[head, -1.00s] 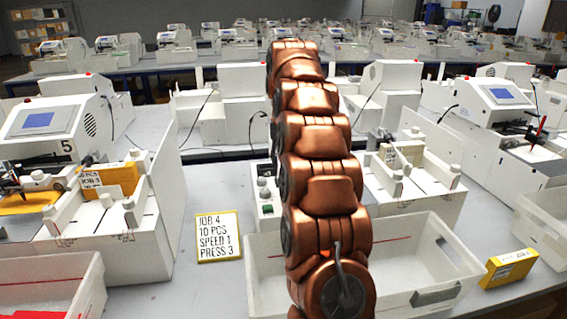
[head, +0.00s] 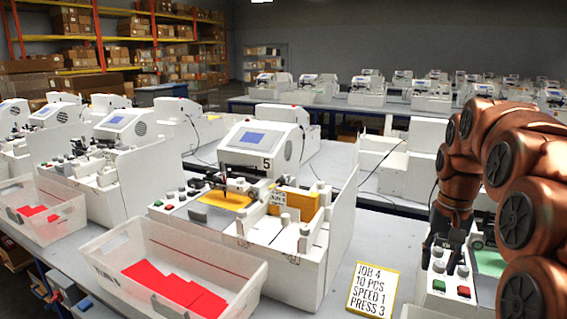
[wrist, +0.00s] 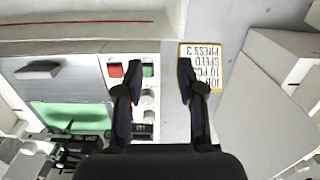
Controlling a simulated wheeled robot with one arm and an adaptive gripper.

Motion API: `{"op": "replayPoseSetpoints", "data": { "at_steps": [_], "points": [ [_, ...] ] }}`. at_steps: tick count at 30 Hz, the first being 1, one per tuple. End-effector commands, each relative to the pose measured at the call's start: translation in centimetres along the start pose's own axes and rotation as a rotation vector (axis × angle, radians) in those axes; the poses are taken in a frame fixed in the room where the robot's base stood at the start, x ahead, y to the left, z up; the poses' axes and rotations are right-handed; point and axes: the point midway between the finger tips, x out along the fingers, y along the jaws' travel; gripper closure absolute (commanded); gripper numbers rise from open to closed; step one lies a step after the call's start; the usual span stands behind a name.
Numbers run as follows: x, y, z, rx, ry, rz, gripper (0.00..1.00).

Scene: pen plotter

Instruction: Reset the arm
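My copper-coloured arm (head: 520,170) is at the right of the head view, bent over a plotter station. My gripper (head: 440,255) points down over that station's control panel (head: 450,285). In the wrist view my gripper (wrist: 152,75) has its two dark fingers spread wide apart with nothing between them. Below them are a red button (wrist: 115,69), a green button (wrist: 148,70) and white knobs on the panel (wrist: 142,123). I cannot tell whether a fingertip touches the panel.
A job card (head: 374,288) reads JOB 4, 10 PCS, SPEED 1, PRESS 3. Plotter 5 (head: 262,145) stands left of it with a yellow sheet (head: 222,198). A white bin (head: 110,243) holds red sheets (head: 180,290). A green sheet (wrist: 72,117) lies in the station below me.

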Motion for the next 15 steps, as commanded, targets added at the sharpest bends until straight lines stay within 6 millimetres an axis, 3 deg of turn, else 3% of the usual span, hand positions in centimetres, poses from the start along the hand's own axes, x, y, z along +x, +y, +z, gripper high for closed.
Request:
{"op": "replayPoseSetpoints", "data": {
  "at_steps": [6, 15],
  "points": [
    [0.8, -2.1, 5.7, -0.089, -0.02, 0.006, 0.61],
    [3.0, -3.6, 13.7, -0.197, -0.046, 0.016, 0.61]
  ]
}}
